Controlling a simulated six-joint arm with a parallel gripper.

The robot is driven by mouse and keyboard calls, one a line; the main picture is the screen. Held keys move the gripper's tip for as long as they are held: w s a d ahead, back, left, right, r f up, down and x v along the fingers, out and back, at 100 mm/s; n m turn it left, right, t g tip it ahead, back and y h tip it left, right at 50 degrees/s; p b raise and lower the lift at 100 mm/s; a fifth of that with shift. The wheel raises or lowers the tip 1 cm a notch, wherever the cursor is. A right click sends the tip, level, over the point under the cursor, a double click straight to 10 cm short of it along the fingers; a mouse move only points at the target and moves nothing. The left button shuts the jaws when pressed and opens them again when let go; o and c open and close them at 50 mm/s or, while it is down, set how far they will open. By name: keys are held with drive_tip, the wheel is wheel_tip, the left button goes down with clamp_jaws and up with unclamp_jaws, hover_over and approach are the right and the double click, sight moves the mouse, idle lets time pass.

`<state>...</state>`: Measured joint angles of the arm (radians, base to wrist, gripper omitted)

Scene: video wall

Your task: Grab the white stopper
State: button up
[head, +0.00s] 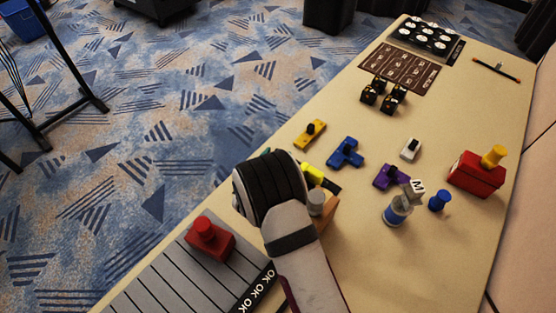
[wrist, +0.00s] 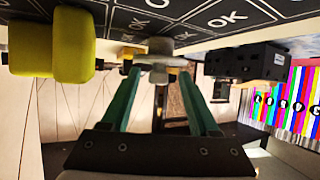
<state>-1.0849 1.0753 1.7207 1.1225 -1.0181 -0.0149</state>
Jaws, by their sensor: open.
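A pale grey-white stopper (wrist: 160,47) with a rounded end shows in the wrist view against the dark OK-marked board. My gripper (wrist: 159,72) is open, with its two green fingers apart. The stopper is between and just beyond the fingertips in the picture; I cannot tell whether they touch it. In the head view my arm hides most of the gripper, and I cannot pick out the stopper there with certainty. A yellow stopper (wrist: 68,45) looms close on the left of the wrist view.
A dark block (wrist: 250,62) is right of the fingers. Blue (head: 345,153) and purple (head: 390,176) pieces and a bottle (head: 398,210) are to the right.

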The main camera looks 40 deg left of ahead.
drive_tip(key=x, duration=0.3)
drive_tip(key=shift+d+f, duration=0.1)
drive_tip(key=shift+f, duration=0.1)
clamp_jaws()
drive_tip(key=shift+r, duration=0.1)
